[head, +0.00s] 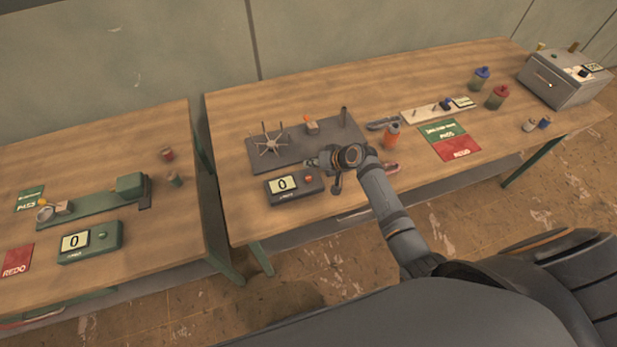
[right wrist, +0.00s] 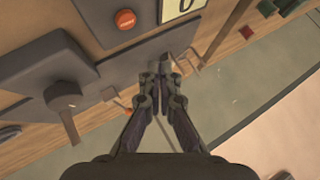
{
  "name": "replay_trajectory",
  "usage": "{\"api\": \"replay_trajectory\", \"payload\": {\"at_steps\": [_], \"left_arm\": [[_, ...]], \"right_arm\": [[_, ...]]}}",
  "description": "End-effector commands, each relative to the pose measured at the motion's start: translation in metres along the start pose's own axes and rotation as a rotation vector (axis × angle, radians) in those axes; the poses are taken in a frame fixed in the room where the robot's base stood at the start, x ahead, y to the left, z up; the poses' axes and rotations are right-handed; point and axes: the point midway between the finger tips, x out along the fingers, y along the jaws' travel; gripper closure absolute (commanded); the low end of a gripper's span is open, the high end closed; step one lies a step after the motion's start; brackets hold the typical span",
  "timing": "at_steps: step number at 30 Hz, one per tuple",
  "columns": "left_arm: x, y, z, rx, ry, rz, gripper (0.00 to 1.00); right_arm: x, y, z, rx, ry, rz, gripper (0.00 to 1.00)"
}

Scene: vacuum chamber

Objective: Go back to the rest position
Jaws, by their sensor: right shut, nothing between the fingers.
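My right gripper (head: 313,163) reaches over the front part of the right-hand table, above the dark plate (head: 262,150) and behind the box with the display (head: 291,187). It is shut and empty. In the right wrist view my right gripper (right wrist: 167,68) has its fingertips together, and an orange button (right wrist: 125,19) on the box shows beyond them. My left gripper is in neither view.
A gap separates the left-hand table (head: 120,140). Bare wood lies behind the plate.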

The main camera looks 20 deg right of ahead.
Motion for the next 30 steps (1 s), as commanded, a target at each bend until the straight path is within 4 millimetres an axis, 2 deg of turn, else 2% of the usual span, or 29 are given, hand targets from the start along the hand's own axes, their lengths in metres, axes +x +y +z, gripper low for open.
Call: {"api": "replay_trajectory", "payload": {"at_steps": [11,14,18,21,24,30], "left_arm": [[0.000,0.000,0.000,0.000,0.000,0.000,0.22],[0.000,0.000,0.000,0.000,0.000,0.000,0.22],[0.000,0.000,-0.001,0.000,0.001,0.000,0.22],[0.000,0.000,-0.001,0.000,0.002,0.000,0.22],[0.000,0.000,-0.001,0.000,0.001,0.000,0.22],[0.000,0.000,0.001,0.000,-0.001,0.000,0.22]], "right_arm": [[-0.001,0.000,0.001,-0.003,-0.002,0.002,1.00],[-0.010,0.000,0.020,-0.042,-0.034,0.030,1.00],[-0.051,0.003,0.072,-0.157,-0.128,0.143,1.00],[-0.084,0.005,0.101,-0.216,-0.183,0.230,1.00],[-0.115,0.008,0.121,-0.254,-0.221,0.306,1.00],[-0.171,0.010,0.146,-0.294,-0.271,0.434,1.00]]}}
